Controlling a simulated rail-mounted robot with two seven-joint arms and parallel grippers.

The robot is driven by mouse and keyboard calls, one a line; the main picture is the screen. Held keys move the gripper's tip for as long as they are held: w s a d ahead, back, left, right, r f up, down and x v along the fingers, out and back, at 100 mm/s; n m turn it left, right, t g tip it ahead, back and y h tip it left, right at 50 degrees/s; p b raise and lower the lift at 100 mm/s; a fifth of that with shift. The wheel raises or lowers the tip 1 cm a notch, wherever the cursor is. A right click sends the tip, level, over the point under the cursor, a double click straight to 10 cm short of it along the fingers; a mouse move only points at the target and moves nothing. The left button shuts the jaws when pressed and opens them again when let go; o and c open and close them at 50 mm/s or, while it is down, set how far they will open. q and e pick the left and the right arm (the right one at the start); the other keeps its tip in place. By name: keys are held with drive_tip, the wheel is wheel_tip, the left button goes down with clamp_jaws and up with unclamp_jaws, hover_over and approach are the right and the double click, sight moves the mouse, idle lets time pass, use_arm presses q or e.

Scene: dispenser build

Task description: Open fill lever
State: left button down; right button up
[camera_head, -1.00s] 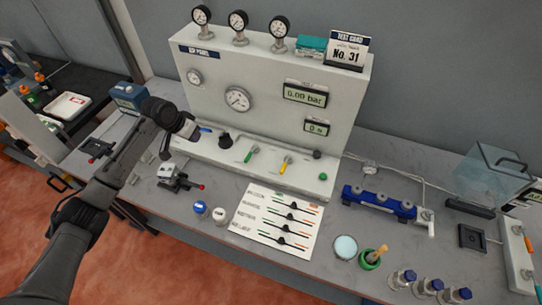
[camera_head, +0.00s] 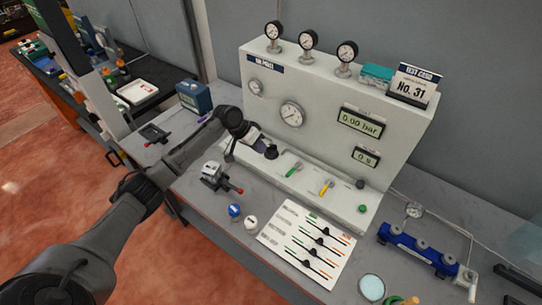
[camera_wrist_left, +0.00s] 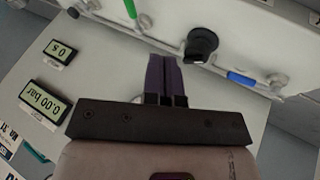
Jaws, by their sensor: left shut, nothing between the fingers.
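The grey air panel (camera_head: 330,110) has a lower ledge with a row of controls. They are a black knob (camera_head: 271,152), a green lever (camera_head: 293,170) and a yellow lever (camera_head: 326,187). In the left wrist view I see a blue lever (camera_wrist_left: 242,79), the black knob (camera_wrist_left: 202,44) and the green lever (camera_wrist_left: 130,8). I cannot read which one is the fill lever. The blue lever is hidden by my arm in the head view. My left gripper (camera_head: 262,146) is shut and empty beside the black knob; its purple fingers (camera_wrist_left: 163,62) show in the wrist view. My right gripper is out of view.
A green button (camera_head: 361,209) sits at the ledge's right end. In front lie a small clamp device (camera_head: 218,178), a blue cap (camera_head: 234,211), a white cap (camera_head: 251,223) and a white slider card (camera_head: 306,245). A blue manifold (camera_head: 418,248) stands at the right.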

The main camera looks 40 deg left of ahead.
sight(294, 169)
use_arm(q)
drive_tip(key=x, duration=0.9)
drive_tip(key=d, duration=0.3)
drive_tip(key=shift+w+f+p, duration=0.1)
drive_tip(key=shift+f+p, duration=0.15)
drive_tip(key=shift+p, duration=0.1)
drive_tip(key=shift+d+f, duration=0.15)
drive_tip(key=shift+d, duration=0.3)
